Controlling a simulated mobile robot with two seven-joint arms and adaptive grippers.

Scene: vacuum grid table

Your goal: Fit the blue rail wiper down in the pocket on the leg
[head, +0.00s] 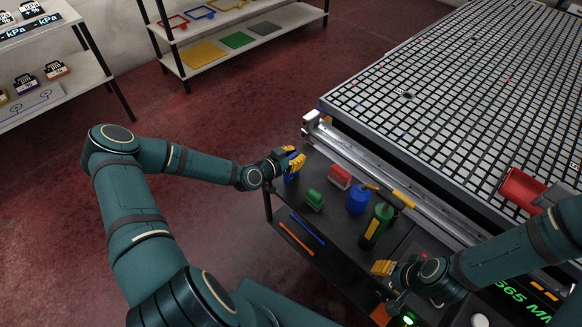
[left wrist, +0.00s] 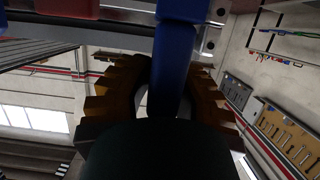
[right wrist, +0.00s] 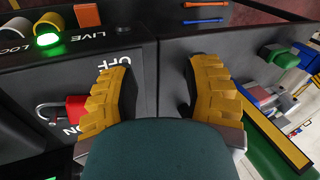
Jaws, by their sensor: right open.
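The blue rail wiper (head: 293,176) is at my left gripper (head: 290,159), by the far left corner of the dark side shelf. In the left wrist view the yellow fingers of the left gripper (left wrist: 172,82) sit on both sides of the blue wiper (left wrist: 174,50), which runs up between them. The gripper is shut on it. I cannot make out the pocket on the leg in any view. My right gripper (head: 386,269) is open and empty over the front of the shelf; its spread fingers (right wrist: 160,84) show in the right wrist view.
A metal rail (head: 365,172) runs along the grid table (head: 470,90). A control box (right wrist: 120,100) is near the right gripper.

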